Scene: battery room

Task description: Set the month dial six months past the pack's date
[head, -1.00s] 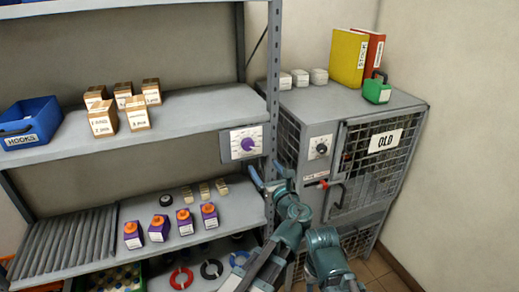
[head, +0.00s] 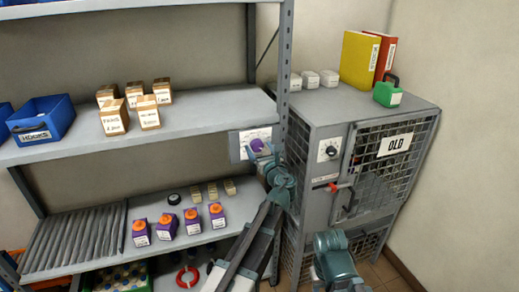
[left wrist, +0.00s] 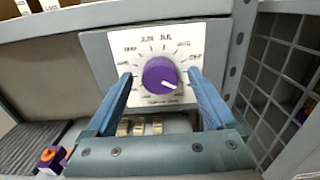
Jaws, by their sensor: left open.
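The month dial is a white plate (head: 238,144) on the shelf's right front edge, with a purple knob (head: 257,145). In the left wrist view the knob (left wrist: 159,74) has a white pointer mark aimed to the lower right. Month labels ring it; JUN and JUL stand at the top, others are too small to read surely. My left gripper (left wrist: 160,78) is open, with one finger on each side of the knob; I cannot tell whether they touch it. In the head view, my left gripper (head: 262,155) partly covers the dial. No readable pack date shows.
A grey mesh cabinet (head: 328,118) marked OLD, with a second dial (head: 327,151) and red handle (head: 337,187), stands at right. Brown cartons (head: 114,119) and a blue HOOKS bin (head: 43,121) occupy the upper shelf. Purple packs with orange caps (head: 167,228) stand on the lower shelf.

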